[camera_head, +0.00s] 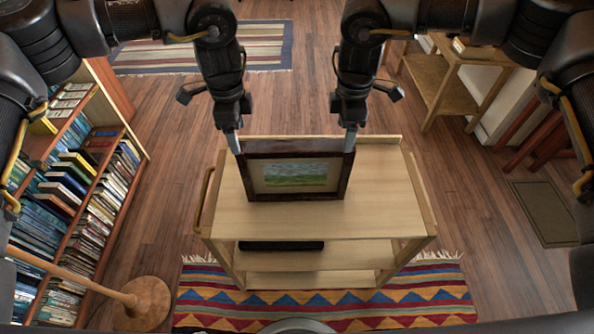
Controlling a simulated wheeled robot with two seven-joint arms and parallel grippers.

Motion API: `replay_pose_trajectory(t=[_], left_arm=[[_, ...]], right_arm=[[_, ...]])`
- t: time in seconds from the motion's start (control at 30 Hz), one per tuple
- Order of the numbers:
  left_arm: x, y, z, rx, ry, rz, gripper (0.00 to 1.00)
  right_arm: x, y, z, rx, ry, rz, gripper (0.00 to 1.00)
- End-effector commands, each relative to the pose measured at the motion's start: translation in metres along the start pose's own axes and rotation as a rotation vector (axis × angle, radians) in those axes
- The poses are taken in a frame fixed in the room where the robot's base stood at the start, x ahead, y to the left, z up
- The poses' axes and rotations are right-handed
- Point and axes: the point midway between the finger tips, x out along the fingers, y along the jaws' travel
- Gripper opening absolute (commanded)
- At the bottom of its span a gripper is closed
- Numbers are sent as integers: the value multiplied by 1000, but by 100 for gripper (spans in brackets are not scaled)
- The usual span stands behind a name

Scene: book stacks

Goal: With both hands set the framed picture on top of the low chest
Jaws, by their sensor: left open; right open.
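The framed picture (294,172), a green landscape with a pale mat and dark wooden frame, stands nearly upright on the top of a light wooden cart (385,205). My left gripper (235,143) is open at its upper left corner. My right gripper (350,141) is open at its upper right corner. The fingertips overlap the frame's side edges in the view, and I cannot tell whether they touch it. I cannot make out a low chest in this view.
A tall bookshelf (75,180) full of books stands at the left. A round wooden stand base (147,303) is near the front left. A wooden side table (435,80) is at the back right. Striped rugs lie behind (205,45) and under the cart (330,310). Wooden floor is open right of the cart.

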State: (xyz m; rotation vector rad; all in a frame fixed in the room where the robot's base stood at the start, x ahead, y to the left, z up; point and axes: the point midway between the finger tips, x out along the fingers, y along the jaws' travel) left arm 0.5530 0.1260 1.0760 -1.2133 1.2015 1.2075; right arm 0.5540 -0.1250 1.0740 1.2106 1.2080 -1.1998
Motion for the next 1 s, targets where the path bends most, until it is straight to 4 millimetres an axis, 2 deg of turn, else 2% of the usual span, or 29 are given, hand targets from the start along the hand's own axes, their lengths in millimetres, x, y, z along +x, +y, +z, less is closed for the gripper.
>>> replay_pose_trajectory(t=[0.17, 0.6, 0.8, 1.0], left_arm=[[16, -1, 0, -1, -1, 5, 69], [87, -1, -2, 3, -2, 5, 69], [105, -2, -2, 3, -1, 3, 69], [109, -2, -2, 4, 0, 3, 69]], right_arm=[[15, 1, 0, 1, -2, -4, 69], [86, 0, 2, 3, -1, -3, 69], [104, 0, 2, 3, -1, -3, 69], [109, 0, 3, 4, 0, -2, 69]])
